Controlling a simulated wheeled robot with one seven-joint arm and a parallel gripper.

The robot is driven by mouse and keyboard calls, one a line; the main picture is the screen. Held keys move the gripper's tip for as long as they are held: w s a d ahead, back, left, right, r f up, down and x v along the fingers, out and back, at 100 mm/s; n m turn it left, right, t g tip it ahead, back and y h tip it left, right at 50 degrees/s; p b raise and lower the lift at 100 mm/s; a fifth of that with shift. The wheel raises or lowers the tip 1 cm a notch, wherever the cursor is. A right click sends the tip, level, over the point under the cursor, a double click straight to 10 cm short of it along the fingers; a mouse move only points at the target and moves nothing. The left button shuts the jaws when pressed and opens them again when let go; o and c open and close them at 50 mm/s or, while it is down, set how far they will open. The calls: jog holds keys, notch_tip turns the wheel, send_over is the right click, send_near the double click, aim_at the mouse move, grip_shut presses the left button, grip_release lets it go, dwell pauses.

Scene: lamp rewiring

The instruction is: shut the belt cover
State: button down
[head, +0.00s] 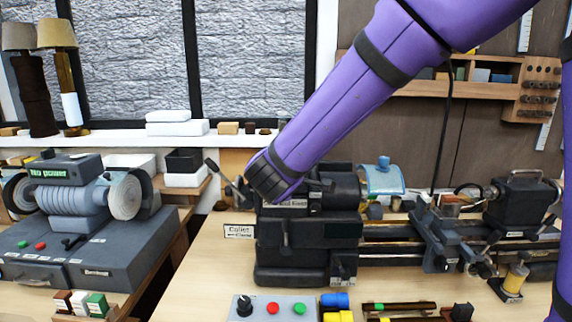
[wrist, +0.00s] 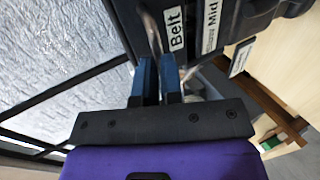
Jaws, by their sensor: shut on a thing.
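The lathe's dark headstock (head: 308,232) stands at the middle of the bench in the head view. In the wrist view, a dark panel with a white "Belt" label (wrist: 176,30) is just ahead of my gripper, and I take it as the belt cover. My gripper (wrist: 157,62) has two blue fingers with a narrow gap between them, close beside this label. A thin pale metal bar (wrist: 152,28), seemingly the cover's handle, runs between the fingertips. In the head view my purple arm hides the fingers and part of the headstock top. How far the cover stands open cannot be told.
A grinder-like machine (head: 70,205) stands to the left, across a gap in the benches. A control box (head: 275,307) with coloured buttons sits in front of the headstock. The lathe bed and carriage (head: 435,235) extend right. A "Collet" sign (head: 239,231) is at the headstock's left.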

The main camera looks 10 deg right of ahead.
jog(key=shift+s+d+f+t+h, duration=0.15)
jog(key=shift+f+t, duration=0.4)
jog(key=shift+f, duration=0.6)
jog(key=shift+w+d+f+t+h, duration=0.2)
jog(key=shift+f+t, duration=0.35)
jog(key=shift+f, duration=0.6)
jog(key=shift+s, duration=0.2)
jog(key=c, duration=1.3)
grip_release()
jog(key=shift+f, duration=0.1)
jog(key=shift+c, duration=0.2)
jog(key=shift+o, duration=0.7)
jog(key=shift+w, duration=0.15)
jog(key=shift+w+f, duration=0.1)
jog(key=shift+w, duration=0.15)
jog(key=shift+a, duration=0.1)
